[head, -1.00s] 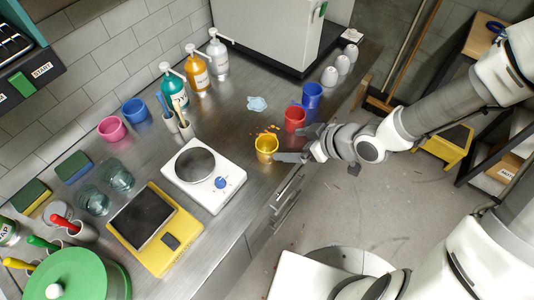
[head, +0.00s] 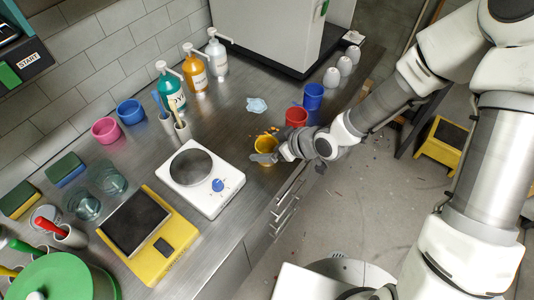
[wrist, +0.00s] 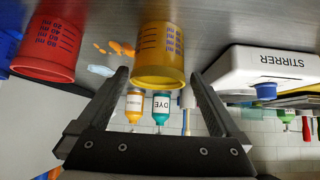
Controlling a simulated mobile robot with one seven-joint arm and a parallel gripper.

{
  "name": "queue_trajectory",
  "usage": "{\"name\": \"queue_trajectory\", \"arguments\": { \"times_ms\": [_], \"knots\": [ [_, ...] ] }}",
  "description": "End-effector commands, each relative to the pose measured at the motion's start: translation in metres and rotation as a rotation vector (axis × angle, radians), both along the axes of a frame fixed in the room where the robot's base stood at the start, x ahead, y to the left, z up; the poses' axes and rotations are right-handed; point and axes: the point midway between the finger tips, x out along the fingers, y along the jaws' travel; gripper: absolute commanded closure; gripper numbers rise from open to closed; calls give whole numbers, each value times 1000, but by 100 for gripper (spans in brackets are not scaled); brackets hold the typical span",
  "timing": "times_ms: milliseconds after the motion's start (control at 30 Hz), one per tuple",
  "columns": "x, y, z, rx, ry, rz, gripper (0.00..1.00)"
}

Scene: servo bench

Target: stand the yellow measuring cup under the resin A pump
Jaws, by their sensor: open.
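The yellow measuring cup (head: 265,143) stands upright on the metal bench near its front edge. In the wrist view the cup (wrist: 160,55) is between my two fingers. My gripper (head: 269,150) is open and low around the cup, with gaps beside it. Three pump bottles stand by the wall: teal (head: 170,90), orange (head: 195,72) and white (head: 217,55). The teal label reads DYE in the wrist view (wrist: 161,108). The orange and white labels are too small to read surely, so I cannot tell which is resin A.
A red cup (head: 296,117) and a blue cup (head: 313,96) stand close behind the yellow one. A white stirrer (head: 215,185) is to its left. Orange spots and a pale blue puddle (head: 257,105) mark the bench. The bench before the orange and white bottles is mostly clear.

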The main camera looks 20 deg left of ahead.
Motion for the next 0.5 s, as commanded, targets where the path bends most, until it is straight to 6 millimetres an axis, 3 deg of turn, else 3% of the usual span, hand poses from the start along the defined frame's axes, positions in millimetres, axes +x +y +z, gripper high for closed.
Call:
{"name": "queue_trajectory", "arguments": {
  "times_ms": [300, 500],
  "knots": [
    [10, 25, -30, 0, 1, 2, 0],
    [12, 27, -32, 0, -2, 1, 0]
  ]
}}
